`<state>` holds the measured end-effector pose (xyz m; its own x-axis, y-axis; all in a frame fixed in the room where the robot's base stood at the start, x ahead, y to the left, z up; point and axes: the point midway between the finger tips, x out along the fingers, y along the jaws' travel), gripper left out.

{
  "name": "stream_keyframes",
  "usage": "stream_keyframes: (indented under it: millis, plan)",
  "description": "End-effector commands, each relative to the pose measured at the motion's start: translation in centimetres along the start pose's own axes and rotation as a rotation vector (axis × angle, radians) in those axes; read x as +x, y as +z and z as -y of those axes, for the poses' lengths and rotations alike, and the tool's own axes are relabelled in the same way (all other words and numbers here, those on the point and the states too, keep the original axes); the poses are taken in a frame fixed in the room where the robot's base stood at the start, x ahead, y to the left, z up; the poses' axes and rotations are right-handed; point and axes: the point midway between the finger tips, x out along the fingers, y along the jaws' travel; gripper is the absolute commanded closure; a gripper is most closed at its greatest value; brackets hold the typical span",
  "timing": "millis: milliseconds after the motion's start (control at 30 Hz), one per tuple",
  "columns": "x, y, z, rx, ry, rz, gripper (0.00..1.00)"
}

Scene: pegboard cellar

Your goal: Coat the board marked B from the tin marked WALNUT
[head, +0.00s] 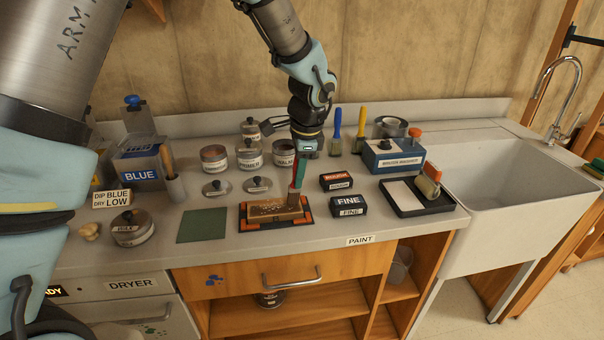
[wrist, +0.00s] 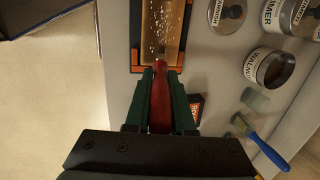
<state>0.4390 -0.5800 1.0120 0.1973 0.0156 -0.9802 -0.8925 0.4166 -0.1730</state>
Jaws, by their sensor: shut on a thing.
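My gripper (head: 302,160) is shut on a red-handled brush (head: 297,182), held nearly upright with its tip at the board's right end. I cannot tell if the tip touches. In the wrist view the red handle (wrist: 160,105) lies between my gripper's fingers (wrist: 161,80). The brown board (head: 270,208) sits in an orange and black holder (head: 308,213) whose front mark looks like B. Many pale specks cover the board, also in the wrist view (wrist: 163,30). The WALNUT tin (head: 285,159) stands open behind; its dark inside shows in the wrist view (wrist: 275,69).
FINE (head: 348,205) and orange-labelled blocks (head: 336,181) lie right of the board, with a roller tray (head: 410,197) farther right. Lids (head: 257,185) and other tins (head: 214,158) stand behind. A green sheet (head: 202,225) lies left. The sink (head: 505,175) is far right.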

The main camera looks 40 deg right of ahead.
Motion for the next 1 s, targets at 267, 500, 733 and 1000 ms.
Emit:
stream_keyframes:
  millis: [267,500,733,1000]
  plan:
    - [0.1,1.5,0.0,-0.002,0.000,0.001,1.00]
    - [0.2,2.4,0.0,-0.002,0.001,0.002,1.00]
    - [0.4,3.4,0.0,-0.002,0.001,0.002,1.00]
    - [0.3,4.8,0.0,-0.003,0.001,0.002,1.00]
